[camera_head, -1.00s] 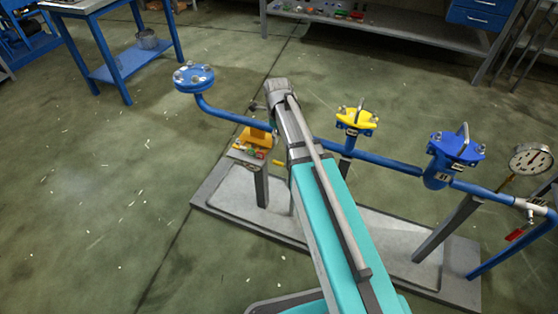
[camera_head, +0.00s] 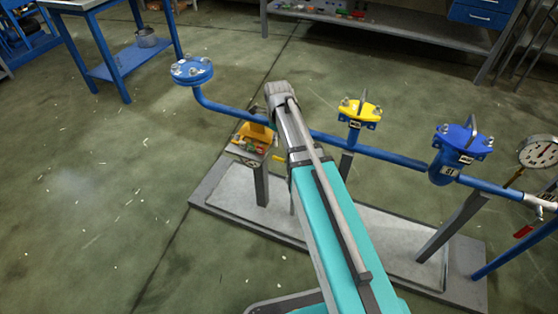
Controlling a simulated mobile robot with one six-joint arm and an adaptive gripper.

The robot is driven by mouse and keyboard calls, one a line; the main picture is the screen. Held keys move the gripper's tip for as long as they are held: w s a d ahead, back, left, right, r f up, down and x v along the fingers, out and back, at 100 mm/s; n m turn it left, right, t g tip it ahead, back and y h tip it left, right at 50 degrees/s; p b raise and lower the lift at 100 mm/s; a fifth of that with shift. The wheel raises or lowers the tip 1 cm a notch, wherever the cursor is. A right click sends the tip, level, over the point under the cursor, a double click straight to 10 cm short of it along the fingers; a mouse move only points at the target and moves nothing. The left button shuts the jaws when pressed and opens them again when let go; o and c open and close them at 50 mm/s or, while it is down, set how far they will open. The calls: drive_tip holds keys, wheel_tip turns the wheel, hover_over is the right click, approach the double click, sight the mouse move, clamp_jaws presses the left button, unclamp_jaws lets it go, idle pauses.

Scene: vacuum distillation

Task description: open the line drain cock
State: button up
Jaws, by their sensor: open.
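A blue pipe line (camera_head: 385,154) runs on posts above a grey base frame. On its left part, just beside my arm, sits a yellow fitting (camera_head: 257,133) with small red and green parts under it and a small yellow lever (camera_head: 278,158) sticking out. A small red-handled part (camera_head: 523,231) hangs below the line at the far right. I cannot tell which of these is the line drain cock or how it is set. My grey-tipped teal arm reaches over the line and covers part of it. My gripper is not visible.
A yellow-topped valve (camera_head: 358,111), a blue-topped valve (camera_head: 461,147) and a pressure gauge (camera_head: 537,152) stand along the line to the right. A blue flange (camera_head: 192,71) ends it at left. A blue table (camera_head: 113,66) stands at the back left.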

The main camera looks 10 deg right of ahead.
sight(278, 158)
drive_tip(key=shift+f+b, duration=4.55)
drive_tip(key=shift+f, duration=0.25)
drive_tip(key=shift+c, duration=0.3)
clamp_jaws()
